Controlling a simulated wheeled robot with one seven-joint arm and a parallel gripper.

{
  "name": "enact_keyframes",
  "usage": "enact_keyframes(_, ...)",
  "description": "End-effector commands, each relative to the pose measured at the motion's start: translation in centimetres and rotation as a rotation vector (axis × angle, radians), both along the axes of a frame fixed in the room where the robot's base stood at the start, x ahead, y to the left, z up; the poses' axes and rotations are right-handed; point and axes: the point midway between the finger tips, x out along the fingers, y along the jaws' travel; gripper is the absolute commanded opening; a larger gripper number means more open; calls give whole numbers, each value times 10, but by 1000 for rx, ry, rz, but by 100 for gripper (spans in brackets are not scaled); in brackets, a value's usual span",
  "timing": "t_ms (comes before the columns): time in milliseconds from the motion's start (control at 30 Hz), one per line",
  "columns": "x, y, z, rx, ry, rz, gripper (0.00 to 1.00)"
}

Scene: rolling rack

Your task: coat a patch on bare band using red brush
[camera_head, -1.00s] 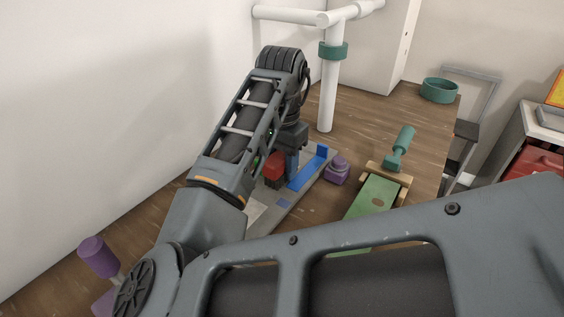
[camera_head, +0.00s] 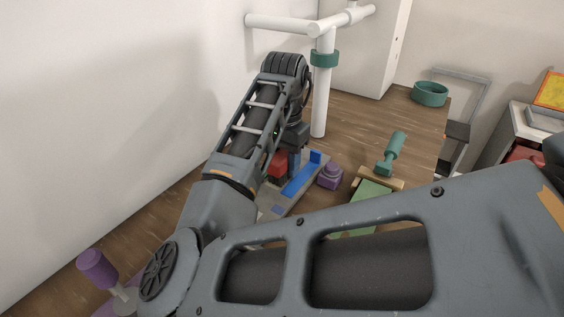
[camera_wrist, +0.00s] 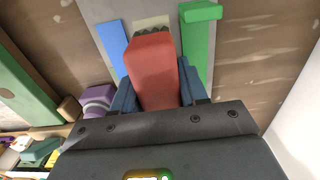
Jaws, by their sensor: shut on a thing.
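My gripper (camera_wrist: 157,92) is shut on the red brush (camera_wrist: 152,68), one blue finger on each side of it. The brush's dark bristles (camera_wrist: 152,33) point away from my gripper, at the grey board (camera_wrist: 168,10). I cannot tell whether they touch it. A paler band (camera_wrist: 143,23) shows on the board by the bristles, between a blue strip (camera_wrist: 112,46) and a green strip (camera_wrist: 196,55). In the head view the red brush (camera_head: 279,164) is partly hidden by my arm, beside the board's blue strip (camera_head: 301,181).
A purple object (camera_head: 330,177) stands just right of the board. Further right are a green-topped block (camera_head: 370,194) with a teal-handled tool (camera_head: 391,153) and a teal bowl (camera_head: 430,94). A white post (camera_head: 320,105) rises behind. A purple-handled object (camera_head: 97,268) is at lower left.

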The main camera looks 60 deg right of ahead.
Motion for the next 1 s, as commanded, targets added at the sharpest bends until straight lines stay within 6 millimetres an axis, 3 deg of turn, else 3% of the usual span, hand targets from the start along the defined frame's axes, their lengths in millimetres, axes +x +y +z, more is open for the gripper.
enact_keyframes(333,0,3,0,0,0,1,18)
enact_keyframes(1000,-1,33,0,0,0,2,18)
